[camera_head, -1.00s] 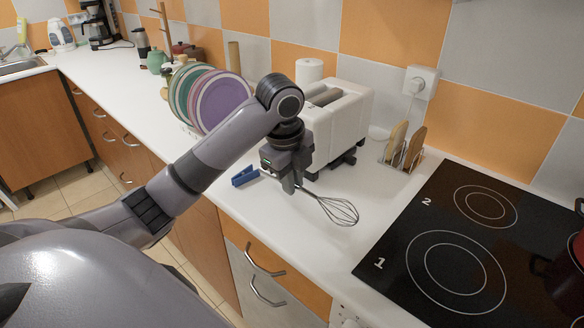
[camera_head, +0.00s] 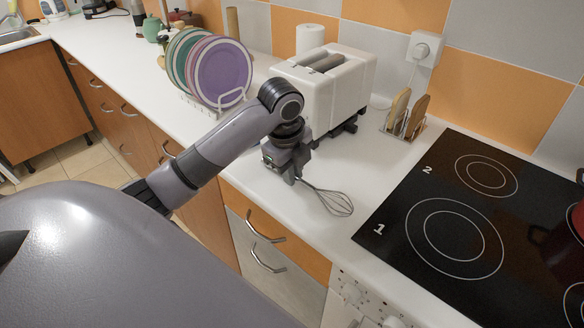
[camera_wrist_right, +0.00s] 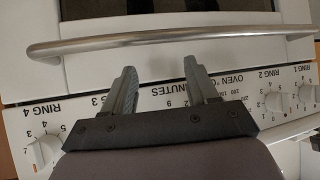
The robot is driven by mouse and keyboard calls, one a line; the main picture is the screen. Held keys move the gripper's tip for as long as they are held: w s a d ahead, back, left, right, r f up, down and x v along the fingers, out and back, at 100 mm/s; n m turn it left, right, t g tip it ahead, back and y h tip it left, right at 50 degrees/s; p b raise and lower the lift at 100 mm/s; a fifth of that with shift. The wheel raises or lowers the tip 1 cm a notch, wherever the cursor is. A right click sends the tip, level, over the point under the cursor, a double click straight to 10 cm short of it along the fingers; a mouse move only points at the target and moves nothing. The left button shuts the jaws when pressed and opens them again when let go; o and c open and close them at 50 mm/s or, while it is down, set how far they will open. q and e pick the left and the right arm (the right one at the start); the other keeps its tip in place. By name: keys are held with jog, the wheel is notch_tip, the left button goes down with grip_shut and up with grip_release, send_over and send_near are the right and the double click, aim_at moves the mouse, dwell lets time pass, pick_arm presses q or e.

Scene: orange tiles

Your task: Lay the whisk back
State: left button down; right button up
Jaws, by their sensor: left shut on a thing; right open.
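The whisk (camera_head: 336,203) is at the white counter (camera_head: 262,198), between the toaster and the hob, with its wire head pointing right toward the hob. My left gripper (camera_head: 292,180) points down and is shut on the whisk near its handle end. The gripper hides much of the handle. I cannot tell whether the wire head touches the counter. My right gripper (camera_wrist_right: 161,92) shows in the right wrist view, open and empty, in front of the oven's control panel and handle.
A white toaster (camera_head: 345,88) stands close behind my left gripper. A rack with wooden boards (camera_head: 408,115), a black hob (camera_head: 445,220) and a rack of plates (camera_head: 222,72) are nearby. The counter front edge lies close to the whisk.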

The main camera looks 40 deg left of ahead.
pick_arm(q)
jog(key=c, duration=1.1)
grip_release()
jog(key=shift+o, duration=0.2)
notch_tip(320, 180, up, 7)
jog(key=s, duration=0.1)
jog(key=shift+s, duration=0.2)
jog(key=shift+d, duration=0.1)
